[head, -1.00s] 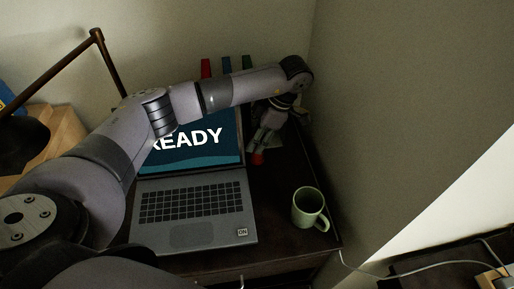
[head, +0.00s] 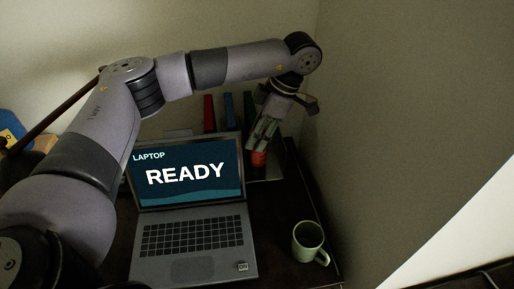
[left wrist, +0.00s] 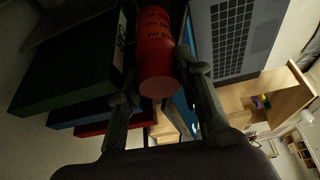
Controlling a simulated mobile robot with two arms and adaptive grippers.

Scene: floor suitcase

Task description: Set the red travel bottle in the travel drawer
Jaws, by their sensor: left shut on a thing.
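My left gripper (head: 262,145) is shut on the red travel bottle (head: 259,159) and points down beside the upper right of the laptop screen. The bottle's lower end shows below the fingers, above the desk's back right part. In the left wrist view, the bottle (left wrist: 155,55) is a red cylinder with dark lettering, between the two fingers (left wrist: 165,85). The upper part of the bottle is hidden by the fingers in the head view. I cannot make out the travel drawer. My right gripper is not in view.
An open laptop (head: 190,222) with a lit screen takes up the desk's middle. A green mug (head: 307,240) stands at its right. Red, blue and green upright books (head: 229,110) stand behind the laptop, close to the gripper. A wall (head: 400,130) rises on the right.

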